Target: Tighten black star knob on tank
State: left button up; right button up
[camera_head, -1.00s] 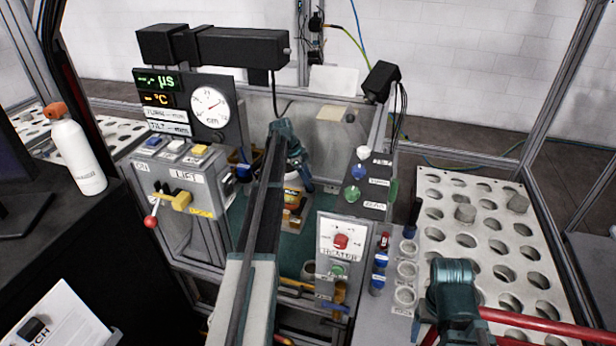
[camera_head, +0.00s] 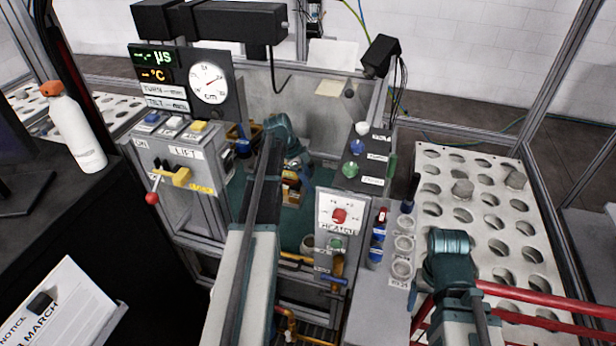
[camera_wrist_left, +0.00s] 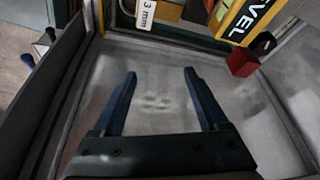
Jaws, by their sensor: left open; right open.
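My left gripper (camera_wrist_left: 160,73) is open, with nothing between its two blue fingers, over a bare grey surface in the left wrist view. In the head view my left arm reaches over the tank (camera_head: 328,88), and its fingers are mostly hidden. A small round black part (camera_wrist_left: 264,43), possibly the knob, is at the upper right of the wrist view beside a red block (camera_wrist_left: 242,62). It is apart from the fingers. No star shape can be made out, and I cannot pick the knob out in the head view.
A yellow level label (camera_wrist_left: 250,18) and a "3 mm" tag (camera_wrist_left: 146,13) lie along the wrist view's top. A lift panel (camera_head: 178,175) stands left of my arm and a heater panel (camera_head: 338,215) right. A perforated white table (camera_head: 470,212) is at the right.

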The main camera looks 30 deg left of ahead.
pick_arm(q)
jog(key=w+a+r+n+g+y+p, duration=0.1)
jog(key=w+a+r+n+p, duration=0.1)
jog(key=w+n+p, duration=0.3)
jog(key=w+a+r+n+y+p, duration=0.1)
jog(key=w+a+r+n, duration=0.15)
jog(key=n, duration=0.55)
notch_tip(320, 180, up, 4)
jog(key=r+n+g+y+p, duration=0.15)
jog(key=n+p, duration=0.35)
jog(key=n, duration=0.9)
send_over(309, 164)
jog(key=w, duration=0.1)
jog(key=f, duration=0.1)
jog(key=shift+a, duration=0.3)
jog(key=shift+f+b, duration=0.1)
jog(key=shift+b, duration=0.2)
notch_tip(309, 164, down, 14)
jog(key=b, duration=1.3)
jog(key=shift+b, duration=0.4)
grip_shut()
